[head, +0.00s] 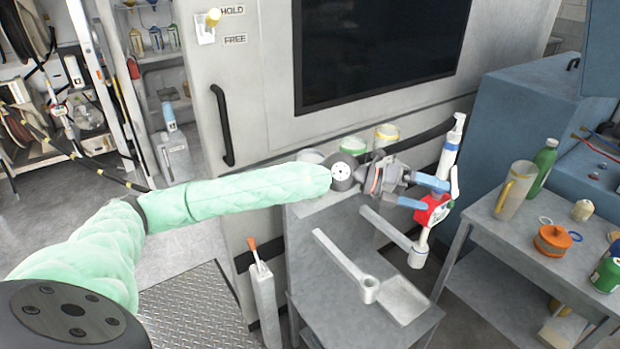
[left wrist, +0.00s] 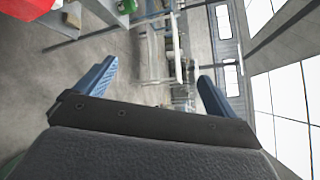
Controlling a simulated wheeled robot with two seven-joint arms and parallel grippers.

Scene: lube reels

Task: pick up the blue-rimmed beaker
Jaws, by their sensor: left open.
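My left gripper (head: 434,194) reaches in from the left over the grey stand, with its two blue fingers spread apart and pointing right. The left wrist view also shows the gripper (left wrist: 157,71), with nothing between its fingers. I cannot make out a blue rim on any beaker. A green-rimmed beaker (head: 352,146) and a yellow-rimmed beaker (head: 387,133) stand behind my left wrist. A pale round vessel (head: 310,157) is partly hidden by my arm, and its rim colour is unclear. My right gripper is not in view.
A red and white device (head: 433,209) is close to the fingers. A side table (head: 475,240) at right carries a jug (head: 514,190) and bottles.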

